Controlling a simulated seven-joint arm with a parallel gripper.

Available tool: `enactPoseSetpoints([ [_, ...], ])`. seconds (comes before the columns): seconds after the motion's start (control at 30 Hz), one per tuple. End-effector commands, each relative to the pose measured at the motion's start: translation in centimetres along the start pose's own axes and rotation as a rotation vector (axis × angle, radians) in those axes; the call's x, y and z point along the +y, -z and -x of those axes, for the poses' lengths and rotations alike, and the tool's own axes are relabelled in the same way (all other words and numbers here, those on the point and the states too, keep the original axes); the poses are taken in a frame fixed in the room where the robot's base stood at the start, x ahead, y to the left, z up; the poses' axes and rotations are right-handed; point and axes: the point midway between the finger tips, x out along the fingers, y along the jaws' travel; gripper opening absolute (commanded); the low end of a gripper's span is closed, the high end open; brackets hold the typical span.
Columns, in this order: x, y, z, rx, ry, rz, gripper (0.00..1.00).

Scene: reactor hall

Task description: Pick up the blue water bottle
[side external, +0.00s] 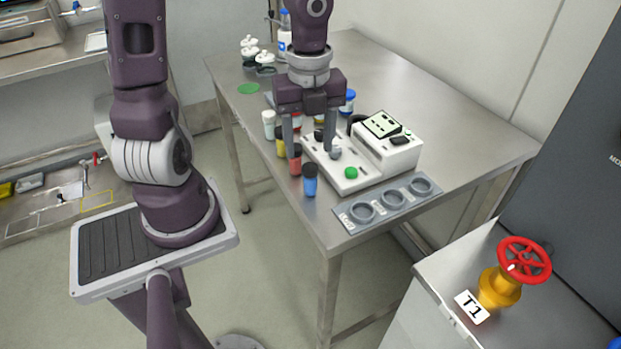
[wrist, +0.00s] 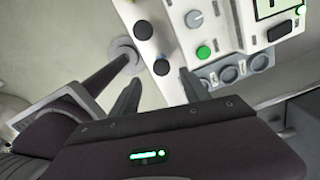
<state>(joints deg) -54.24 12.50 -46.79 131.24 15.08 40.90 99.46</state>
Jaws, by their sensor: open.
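A clear bottle with a blue cap and a label (side external: 284,42) stands at the far left of the steel table, partly hidden by my arm. A small blue vial with a black cap (side external: 310,184) stands upright at the table's near edge. Another blue-capped container (side external: 348,101) stands behind the white device, partly hidden. My gripper (side external: 310,153) points down, open, above the row of vials beside the device, far from the bottle at the back.
Red (side external: 295,163) and yellow (side external: 281,141) vials stand near my fingers. The white device (side external: 380,155) with a green button and the grey three-ring holder (side external: 390,203) are close right. White-topped containers (side external: 249,48) stand at the back left. The table's right side is clear.

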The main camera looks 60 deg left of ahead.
Motion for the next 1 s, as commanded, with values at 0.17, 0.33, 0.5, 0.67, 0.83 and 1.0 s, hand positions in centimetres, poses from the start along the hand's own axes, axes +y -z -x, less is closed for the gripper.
enactPoseSetpoints([
  [0.17, -0.1, 0.1, -2.1, 0.018, 0.000, -0.048, 0.54],
  [0.33, -0.3, 0.2, -5.2, 0.019, -0.003, -0.048, 0.54],
  [0.5, -0.3, 0.1, -7.2, 0.015, 0.001, -0.042, 0.54],
  [0.67, -0.3, 0.0, -7.2, 0.013, 0.002, -0.039, 0.54],
  [0.83, -0.3, 0.0, -7.2, 0.013, 0.002, -0.039, 0.27],
  [1.0, -0.3, 0.0, -7.2, 0.013, 0.001, -0.039, 0.00],
])
